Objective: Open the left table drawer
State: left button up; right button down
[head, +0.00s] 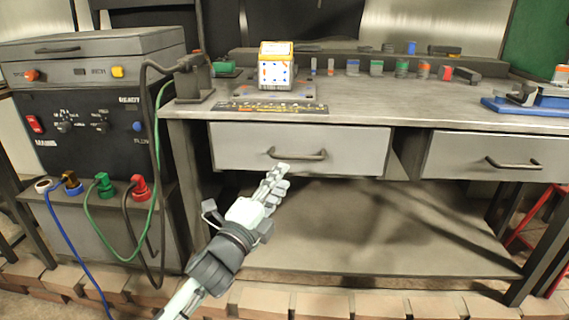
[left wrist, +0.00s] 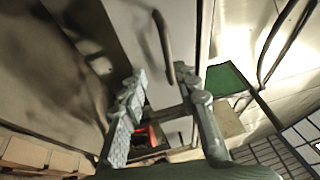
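The left table drawer (head: 240,145) is a grey front under the workbench top and looks shut. Its dark bar handle (head: 298,155) runs across the middle of the front. In the left wrist view the handle (left wrist: 163,38) is a dark curved bar beyond the fingertips, near the upper middle. My left gripper (head: 277,176) is just below and left of the handle in the head view. In the left wrist view its two fingers (left wrist: 160,76) are apart with nothing between them. I cannot tell whether a fingertip touches the drawer. My right gripper is not in view.
The right drawer (head: 460,153) has a similar handle. The workbench top (head: 350,105) carries a small box (head: 276,72), several coloured parts and a blue vise (head: 530,103). A power unit (head: 85,130) with hanging cables stands at left. A lower shelf (head: 390,225) lies beneath the drawers.

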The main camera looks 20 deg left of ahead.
aim_at(295, 159)
pick_arm(q)
jog(key=shift+m, duration=0.3)
jog(key=w, duration=0.2)
jog(key=w+d+r, duration=0.1)
jog(key=w, duration=0.2)
jog(key=w+r, duration=0.1)
jog(key=w, duration=0.1)
jog(key=shift+w+d+r, duration=0.15)
jog(key=shift+w, duration=0.1)
grip_shut()
